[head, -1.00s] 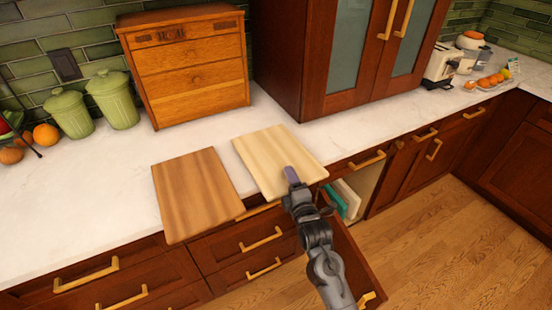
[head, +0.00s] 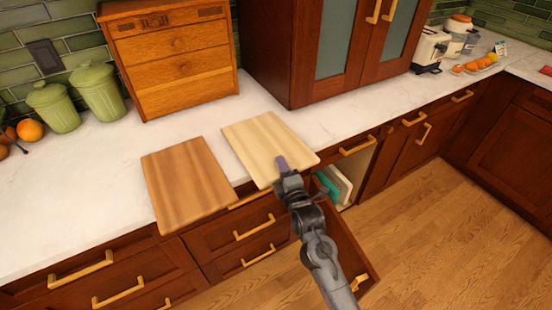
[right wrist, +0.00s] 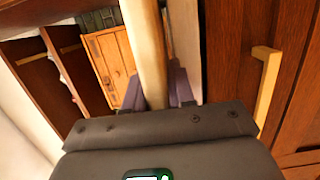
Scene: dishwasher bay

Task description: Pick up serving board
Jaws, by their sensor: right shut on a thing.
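A pale wooden board (head: 258,140) lies flat on the white counter, its front part reaching over the counter's front edge. A darker brown wooden board (head: 187,185) lies beside it on the left, apart from it. My right gripper (head: 282,164) is at the pale board's front edge, shut on it, with one purple finger visible on top. In the right wrist view, the pale board (right wrist: 146,50) shows edge-on between the two fingers of my right gripper (right wrist: 158,90). I cannot tell whether the board is lifted off the counter. My left gripper is not in view.
Below the boards is an open cabinet with upright boards (head: 338,183) inside, and an open door (head: 343,240) beside it. A wooden drawer chest (head: 175,62) stands behind the boards, with green canisters (head: 98,92) to its left.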

